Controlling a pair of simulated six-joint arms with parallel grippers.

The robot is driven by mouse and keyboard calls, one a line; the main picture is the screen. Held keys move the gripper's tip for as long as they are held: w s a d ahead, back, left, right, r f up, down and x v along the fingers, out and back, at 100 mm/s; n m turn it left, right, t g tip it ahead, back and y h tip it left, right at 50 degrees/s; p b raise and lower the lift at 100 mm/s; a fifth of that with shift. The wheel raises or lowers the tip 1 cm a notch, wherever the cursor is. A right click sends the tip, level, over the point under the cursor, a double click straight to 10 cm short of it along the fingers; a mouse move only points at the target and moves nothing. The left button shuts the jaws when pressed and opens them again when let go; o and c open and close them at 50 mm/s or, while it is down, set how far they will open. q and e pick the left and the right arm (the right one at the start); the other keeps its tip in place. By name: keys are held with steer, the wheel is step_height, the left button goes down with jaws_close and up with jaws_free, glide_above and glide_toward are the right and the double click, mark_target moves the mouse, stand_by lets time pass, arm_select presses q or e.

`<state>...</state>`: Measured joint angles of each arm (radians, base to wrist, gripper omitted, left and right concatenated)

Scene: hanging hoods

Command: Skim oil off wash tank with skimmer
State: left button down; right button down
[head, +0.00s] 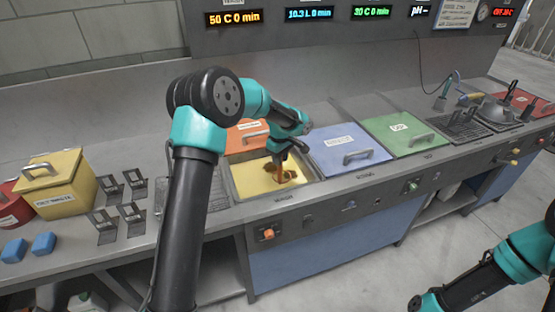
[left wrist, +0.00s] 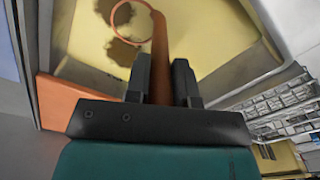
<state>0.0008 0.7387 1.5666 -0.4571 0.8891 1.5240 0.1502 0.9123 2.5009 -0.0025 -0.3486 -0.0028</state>
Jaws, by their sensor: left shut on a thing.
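The open wash tank (head: 300,184) holds yellow liquid (head: 246,180) with dark brown oil patches. In the left wrist view, the patches (left wrist: 122,52) lie beside and behind the skimmer's ring. My left gripper (head: 284,152) is over the tank, pointing down, shut on the orange skimmer (head: 279,168). In the left wrist view, the skimmer's handle (left wrist: 160,60) runs up from between my gripper's fingers (left wrist: 162,85) to a thin ring above the yellow surface. I cannot tell whether the ring touches the liquid.
An orange lid (head: 245,138) is behind the tank. Blue (head: 345,148) and green (head: 400,135) lidded tanks stand to the right. A yellow lidded box (head: 58,183), dark metal stands (head: 131,217) and blue blocks (head: 44,243) are on the left counter.

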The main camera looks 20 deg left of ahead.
arm_select(q)
steer(key=shift+w+d, duration=1.2)
steer(key=shift+a, duration=0.15)
steer(key=a, duration=0.6)
steer(key=shift+w, duration=0.45)
steer(key=shift+s+a, duration=0.1)
steer(key=s+a, duration=0.3)
steer(key=shift+d, duration=0.1)
stand_by(0.4)
